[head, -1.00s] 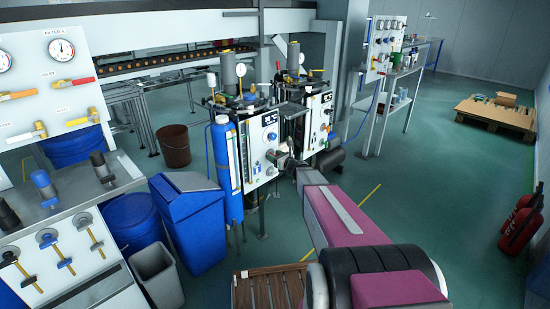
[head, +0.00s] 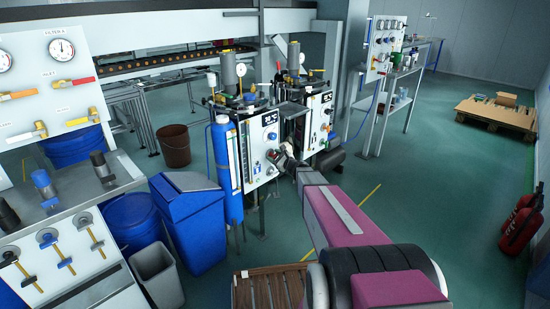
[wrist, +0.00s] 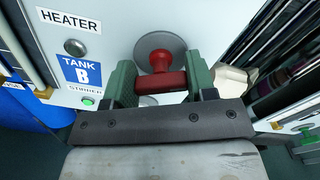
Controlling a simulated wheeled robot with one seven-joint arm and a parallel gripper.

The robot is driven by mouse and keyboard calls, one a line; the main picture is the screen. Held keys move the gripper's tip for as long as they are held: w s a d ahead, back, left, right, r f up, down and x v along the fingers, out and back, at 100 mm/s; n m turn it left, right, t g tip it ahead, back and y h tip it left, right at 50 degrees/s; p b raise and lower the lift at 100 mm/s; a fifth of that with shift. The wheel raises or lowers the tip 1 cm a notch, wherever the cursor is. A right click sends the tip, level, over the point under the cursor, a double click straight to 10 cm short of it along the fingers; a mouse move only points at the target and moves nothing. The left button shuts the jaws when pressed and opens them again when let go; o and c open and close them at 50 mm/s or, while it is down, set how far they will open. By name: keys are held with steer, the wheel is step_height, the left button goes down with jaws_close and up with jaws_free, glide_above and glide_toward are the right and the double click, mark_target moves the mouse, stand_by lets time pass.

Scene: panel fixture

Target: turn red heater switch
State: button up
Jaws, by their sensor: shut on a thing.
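The red heater switch (wrist: 160,80) is a round knob with a bar-shaped handle on a grey disc, on a white panel below and right of the HEATER label (wrist: 69,20). In the wrist view my gripper (wrist: 161,74) has its two green fingers on either side of the handle and is shut on it. The bar lies nearly level in that view, spanning between the fingers. In the head view my gripper (head: 277,156) is at the front of the white tank panel (head: 262,139), where the switch is mostly hidden by my arm's end.
A TANK B sign (wrist: 80,70) and a green stirrer button (wrist: 88,101) sit left of the fingers. A pale part (wrist: 231,80) stands close to the right finger. A blue cylinder (head: 225,165) and blue bin (head: 188,220) stand left of the panel.

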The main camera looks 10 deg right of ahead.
steer(key=n, duration=0.6)
steer(key=shift+s+f+n, duration=0.1)
steer(key=shift+n, duration=0.2)
steer(key=n, duration=0.5)
steer(key=shift+f+n, duration=0.15)
steer(key=shift+n, duration=0.15)
steer(key=shift+a, duration=0.1)
steer(key=o, duration=0.9)
steer(key=shift+o, duration=0.2)
steer(key=v, duration=1.1)
steer(key=shift+a, duration=0.1)
